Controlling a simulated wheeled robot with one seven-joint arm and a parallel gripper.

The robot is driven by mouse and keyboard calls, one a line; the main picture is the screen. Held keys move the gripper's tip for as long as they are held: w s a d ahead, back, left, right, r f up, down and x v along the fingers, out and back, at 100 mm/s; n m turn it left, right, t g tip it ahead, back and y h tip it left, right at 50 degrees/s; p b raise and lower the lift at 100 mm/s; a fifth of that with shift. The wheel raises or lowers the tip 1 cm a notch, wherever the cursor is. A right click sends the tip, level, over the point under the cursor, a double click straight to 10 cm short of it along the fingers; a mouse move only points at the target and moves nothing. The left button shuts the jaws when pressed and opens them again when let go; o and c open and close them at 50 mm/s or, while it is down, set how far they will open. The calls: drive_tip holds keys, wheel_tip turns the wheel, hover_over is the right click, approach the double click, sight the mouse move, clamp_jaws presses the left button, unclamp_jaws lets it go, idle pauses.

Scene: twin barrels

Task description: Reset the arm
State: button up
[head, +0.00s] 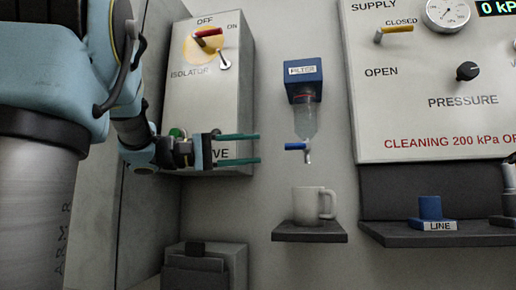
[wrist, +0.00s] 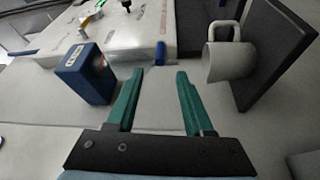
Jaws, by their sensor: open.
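My gripper (head: 258,148) is open and empty in the head view, with its two green fingers pointing right in front of the lower part of the isolator box. It is left of the filter unit and touches nothing that I can see. My blue and white arm (head: 60,80) fills the left of the head view.
A blue filter (head: 303,80) with a clear bowl and blue tap hangs above a white mug (head: 307,206) on a dark shelf (head: 310,236). The isolator box (head: 208,120) stands behind my gripper. A pressure panel (head: 430,110) and blue LINE block (head: 430,208) are at right.

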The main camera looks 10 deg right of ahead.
idle(0.4)
wheel_tip(320, 180, down, 24)
drive_tip(key=a+n+t+y, duration=0.1)
drive_tip(key=n+t+y, duration=0.1)
drive_tip(key=n+y, duration=0.45)
drive_tip(key=s+a+f+m+y, duration=0.25)
drive_tip(key=a+f+y, duration=0.45)
drive_tip(key=f, duration=0.5)
drive_tip(key=s+a+f+m+y, duration=0.2)
drive_tip(key=s+a+f+y, duration=0.25)
drive_tip(key=a+f, duration=0.55)
wheel_tip(320, 180, up, 35)
drive_tip(key=d+p, duration=0.1)
drive_tip(key=p, duration=3.6)
drive_tip(key=shift+w+r+m+t+y, duration=0.15)
drive_tip(key=shift+w+m+t+y, duration=0.15)
drive_tip(key=shift+y, duration=0.1)
